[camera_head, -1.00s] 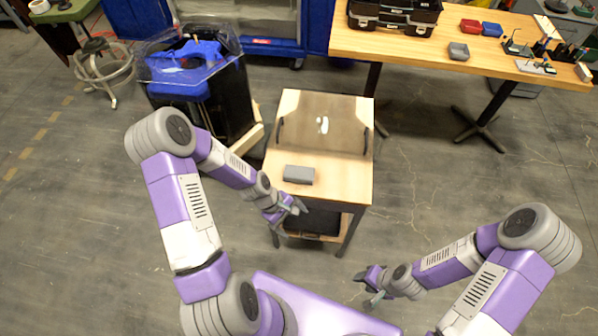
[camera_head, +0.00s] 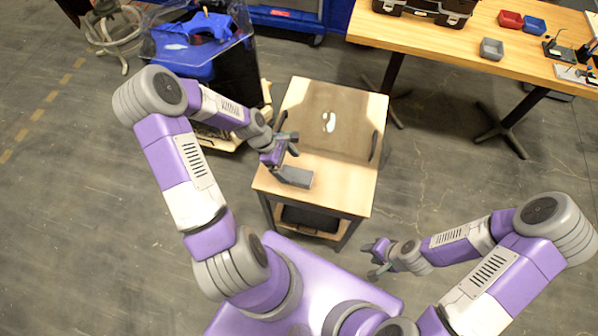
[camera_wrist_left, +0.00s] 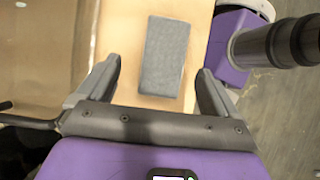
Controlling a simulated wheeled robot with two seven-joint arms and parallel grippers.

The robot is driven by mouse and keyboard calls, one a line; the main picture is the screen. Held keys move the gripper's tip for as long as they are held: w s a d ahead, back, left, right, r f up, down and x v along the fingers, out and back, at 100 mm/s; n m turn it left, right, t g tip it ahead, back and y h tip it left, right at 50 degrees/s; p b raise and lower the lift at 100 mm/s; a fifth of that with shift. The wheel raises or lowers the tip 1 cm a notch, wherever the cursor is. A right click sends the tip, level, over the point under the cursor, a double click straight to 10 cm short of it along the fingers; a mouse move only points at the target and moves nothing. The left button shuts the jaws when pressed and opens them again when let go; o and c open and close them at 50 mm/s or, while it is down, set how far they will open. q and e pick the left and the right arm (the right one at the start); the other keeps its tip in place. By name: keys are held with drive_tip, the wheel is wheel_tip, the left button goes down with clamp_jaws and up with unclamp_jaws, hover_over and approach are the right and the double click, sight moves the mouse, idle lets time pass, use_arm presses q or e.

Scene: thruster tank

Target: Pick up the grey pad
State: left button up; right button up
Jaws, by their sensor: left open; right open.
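The grey pad (camera_head: 293,177) lies flat on the small wooden-topped table (camera_head: 330,189), near its front left edge. In the left wrist view the grey pad (camera_wrist_left: 166,56) lies ahead of and between my open fingers, with its long side pointing away from my wrist. My left gripper (camera_head: 290,147) is open and empty, close over the table's left side beside the pad; in the left wrist view its two fingers (camera_wrist_left: 160,88) are apart and do not touch the pad. My right gripper (camera_head: 374,260) is open and empty, low in front of the table to the right.
A brown tray-like panel (camera_head: 346,110) with dark handles and a small white thing (camera_head: 329,122) covers the table's back part. A black bin with blue items (camera_head: 192,45) stands to the left.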

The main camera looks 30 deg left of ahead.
sight(296, 174)
use_arm(q)
drive_tip(key=shift+s+b+x, duration=0.15)
drive_tip(key=shift+b+x, duration=0.2)
drive_tip(key=shift+x, duration=1.05)
drive_tip(key=shift+s+b+x, duration=0.15)
drive_tip(key=shift+b+x, duration=0.15)
drive_tip(key=shift+x, duration=1.1)
drive_tip(key=shift+d, duration=0.1)
drive_tip(key=shift+c, duration=0.4)
drive_tip(key=c, duration=1.1)
drive_tip(key=shift+o, duration=0.2)
wheel_tip(296, 174, up, 10)
drive_tip(key=p, duration=0.2)
drive_tip(key=shift+r+p, duration=0.1)
drive_tip(key=shift+p, duration=0.2)
